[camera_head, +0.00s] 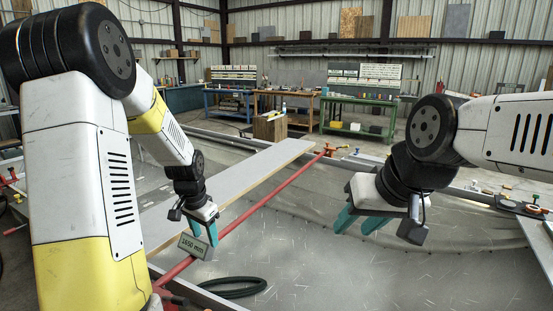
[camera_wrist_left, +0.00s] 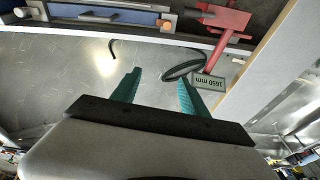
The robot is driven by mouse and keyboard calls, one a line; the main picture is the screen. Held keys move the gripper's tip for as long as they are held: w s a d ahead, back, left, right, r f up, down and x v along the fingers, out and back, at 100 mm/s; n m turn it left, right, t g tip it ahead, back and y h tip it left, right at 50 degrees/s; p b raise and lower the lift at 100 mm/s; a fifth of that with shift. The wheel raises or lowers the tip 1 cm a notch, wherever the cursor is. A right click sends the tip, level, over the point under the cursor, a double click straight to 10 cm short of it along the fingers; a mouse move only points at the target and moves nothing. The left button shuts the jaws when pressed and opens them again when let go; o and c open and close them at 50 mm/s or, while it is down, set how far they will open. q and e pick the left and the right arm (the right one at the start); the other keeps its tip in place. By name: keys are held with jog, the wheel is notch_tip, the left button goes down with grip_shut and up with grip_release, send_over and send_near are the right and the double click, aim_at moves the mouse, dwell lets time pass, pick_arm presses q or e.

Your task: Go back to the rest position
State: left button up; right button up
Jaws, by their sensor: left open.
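My left gripper (camera_head: 204,230) hangs at the centre left of the head view, teal fingers pointing down, near the red bar clamp (camera_head: 270,193) and its "1650 mm" tag (camera_head: 194,246). In the left wrist view my left gripper (camera_wrist_left: 159,76) has its fingers apart, with nothing between them. The tag (camera_wrist_left: 209,82) shows there just beyond the right finger. My right gripper (camera_head: 359,220) is right of centre in the head view, above the grey floor panel. Its teal fingers point down and left with a gap between them, and it is empty.
A long pale board (camera_head: 235,182) lies diagonally left of the clamp. A black hose coil (camera_head: 233,287) lies on the grey panel (camera_head: 330,280), which is otherwise mostly clear. A green workbench (camera_head: 357,117), a blue bench (camera_head: 228,104) and a wooden box (camera_head: 270,126) stand further back.

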pick_arm(q)
jog(key=s+d+r+n+t+h, duration=0.1)
jog(key=s+d+r+n, duration=0.1)
jog(key=s+r, duration=0.7)
jog(key=s+d+r+n+t, duration=0.2)
jog(key=s+d+r+n, duration=0.1)
jog(key=s+r, duration=0.7)
jog(key=s+d, duration=0.1)
jog(key=s, duration=0.1)
jog(key=shift+s+d+n+t+h, duration=0.3)
jog(key=shift+s+d+h, duration=0.05)
jog(key=shift+s+h, duration=0.05)
